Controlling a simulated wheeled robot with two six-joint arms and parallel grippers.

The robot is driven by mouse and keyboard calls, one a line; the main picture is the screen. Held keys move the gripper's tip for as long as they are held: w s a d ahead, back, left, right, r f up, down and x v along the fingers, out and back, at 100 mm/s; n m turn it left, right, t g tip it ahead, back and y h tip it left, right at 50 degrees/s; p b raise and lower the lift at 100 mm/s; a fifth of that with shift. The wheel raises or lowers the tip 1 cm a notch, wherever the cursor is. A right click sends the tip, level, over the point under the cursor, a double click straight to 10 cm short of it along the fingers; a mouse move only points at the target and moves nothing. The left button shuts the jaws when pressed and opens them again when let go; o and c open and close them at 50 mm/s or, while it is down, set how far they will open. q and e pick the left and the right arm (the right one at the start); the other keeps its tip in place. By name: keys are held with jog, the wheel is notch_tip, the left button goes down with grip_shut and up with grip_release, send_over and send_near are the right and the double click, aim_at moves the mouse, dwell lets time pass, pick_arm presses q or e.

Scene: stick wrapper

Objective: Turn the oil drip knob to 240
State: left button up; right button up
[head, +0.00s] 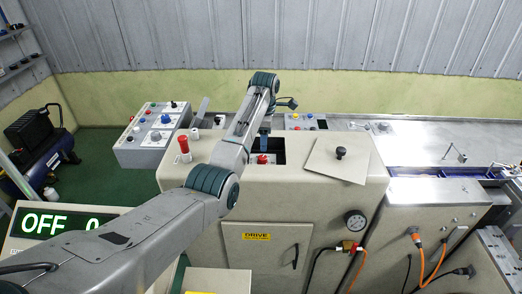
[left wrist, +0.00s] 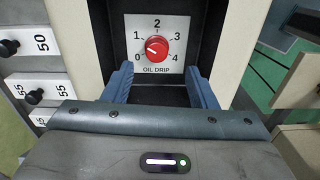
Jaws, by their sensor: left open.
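The oil drip knob (left wrist: 157,49) is round and red, on a white plate (left wrist: 178,22) marked 0 to 4 and "OIL DRIP", in the left wrist view. Its pale pointer mark lies toward the left, about between 0 and 1; the exact reading is hard to tell. In the head view the red knob (head: 262,159) shows in a dark recess on top of the beige machine. My left gripper (left wrist: 161,78) is open and empty, its blue fingers either side of the view below the knob, apart from it. In the head view the gripper (head: 265,142) is partly hidden by its arm.
A tilted beige cover plate (head: 337,160) with a black knob lies right of the recess. A red knob on a post (head: 184,147) stands to the left. A display (head: 60,223) reads "OFF" and a partly hidden 0. A control box (head: 155,133) stands at the back left.

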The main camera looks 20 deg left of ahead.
aim_at(262, 157)
pick_arm(q)
notch_tip(262, 157, down, 3)
jog(key=shift+s+f+p, duration=0.1)
jog(key=shift+f+p, duration=0.05)
jog(key=shift+p, duration=0.4)
jog(key=shift+a+f, duration=0.2)
jog(key=shift+f, duration=0.3)
jog(key=shift+a+f, duration=0.2)
jog(key=shift+f, duration=0.25)
jog(key=f, duration=0.2)
jog(key=shift+w+a+f+p, duration=0.15)
jog(key=shift+w+f+p, duration=0.15)
jog(key=shift+p, duration=0.1)
jog(key=shift+s, duration=0.15)
jog(key=shift+d, duration=0.25)
jog(key=shift+c, duration=0.9)
jog(key=shift+a, duration=0.1)
jog(key=c, duration=0.8)
pick_arm(e)
notch_tip(262, 157, up, 3)
jog(key=shift+s+f, duration=0.1)
jog(key=shift+a, duration=0.1)
